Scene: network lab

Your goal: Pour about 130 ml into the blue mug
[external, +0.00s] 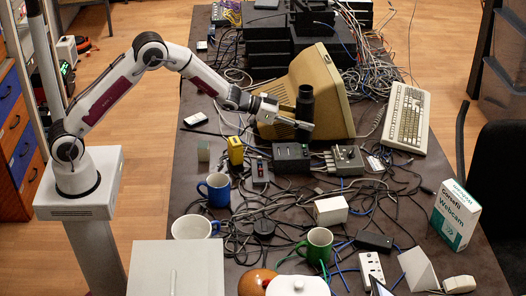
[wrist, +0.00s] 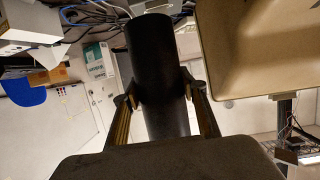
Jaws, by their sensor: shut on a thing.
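The blue mug (external: 216,189) stands upright on the dark table, left of the middle in the external view. My gripper (external: 304,112) is shut on a black cylindrical bottle (external: 305,94), which it holds in the air in front of the beige monitor. The bottle looks about upright in the external view. In the wrist view the black bottle (wrist: 155,75) sits between both fingers of my gripper (wrist: 160,98). The bottle is up and to the right of the blue mug, well apart from it. The mug's contents cannot be made out.
A beige monitor (external: 334,84) stands right behind my gripper. A black box (external: 291,157), a yellow item (external: 235,150) and cables lie near the blue mug. A white mug (external: 192,228) and a green mug (external: 318,245) stand nearer the front. A webcam box (external: 455,215) is at right.

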